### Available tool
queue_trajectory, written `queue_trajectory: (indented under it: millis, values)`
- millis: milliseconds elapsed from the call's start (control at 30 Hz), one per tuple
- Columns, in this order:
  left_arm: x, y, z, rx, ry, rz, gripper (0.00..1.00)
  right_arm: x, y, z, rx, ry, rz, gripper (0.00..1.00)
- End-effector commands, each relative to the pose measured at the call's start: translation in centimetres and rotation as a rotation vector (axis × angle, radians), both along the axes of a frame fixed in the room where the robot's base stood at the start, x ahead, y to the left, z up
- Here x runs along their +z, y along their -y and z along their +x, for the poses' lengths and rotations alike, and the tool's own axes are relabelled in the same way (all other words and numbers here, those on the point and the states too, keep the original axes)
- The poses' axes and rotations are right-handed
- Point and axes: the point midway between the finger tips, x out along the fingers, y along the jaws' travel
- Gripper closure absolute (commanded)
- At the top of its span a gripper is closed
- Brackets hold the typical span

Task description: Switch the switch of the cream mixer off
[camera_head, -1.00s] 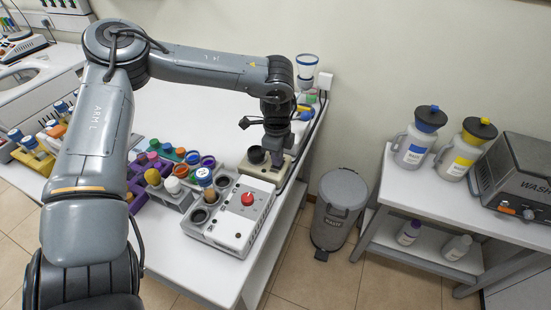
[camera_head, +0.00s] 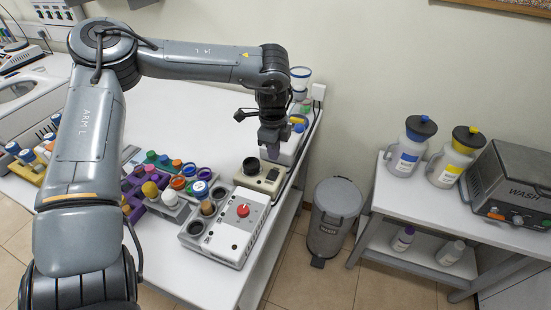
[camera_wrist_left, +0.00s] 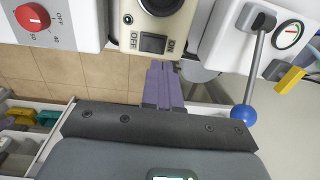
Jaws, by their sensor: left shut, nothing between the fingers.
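The cream mixer (camera_head: 244,177) stands on the white table, between the white box with a red knob and the device at the back. It has a dark round cup (camera_head: 251,165) on top. In the left wrist view its cream body (camera_wrist_left: 128,30) carries a dark rocker switch (camera_wrist_left: 153,43) between OFF on the left and ON on the right. I cannot tell which side is pressed. My left gripper (camera_head: 271,156) is shut and empty over the mixer's far side. In the left wrist view its fingers (camera_wrist_left: 162,68) point at the switch from just below it, seemingly apart from it.
The white box with a red knob (camera_head: 243,210) is close in front of the mixer. A device with a blue-ball lever (camera_wrist_left: 251,115) is on its other side. Racks of coloured-cap bottles (camera_head: 170,197) stand left. A grey bin (camera_head: 335,215) is beside the table.

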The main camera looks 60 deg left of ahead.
Motion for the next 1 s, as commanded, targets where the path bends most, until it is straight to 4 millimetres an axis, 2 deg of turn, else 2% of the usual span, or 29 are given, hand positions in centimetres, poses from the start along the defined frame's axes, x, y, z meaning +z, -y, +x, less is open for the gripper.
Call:
queue_trajectory:
  millis: [200,400,600,1000]
  values:
    - [4.1,0.1,-0.1,0.0,0.002,0.002,1.0,-1.1,0.0,-0.1,0.0,-0.009,-0.001,1.0]
    - [6.7,0.3,-0.3,0.0,0.001,0.001,1.0,-1.3,0.0,-0.1,0.001,-0.009,-0.002,1.0]
    - [7.7,0.3,-0.4,0.0,-0.001,0.0,1.0,-1.3,0.1,-0.1,0.003,-0.007,-0.007,1.0]
    - [7.8,0.3,-0.4,-0.001,-0.001,-0.001,1.0,-1.3,0.2,0.0,0.005,-0.007,-0.009,1.0]
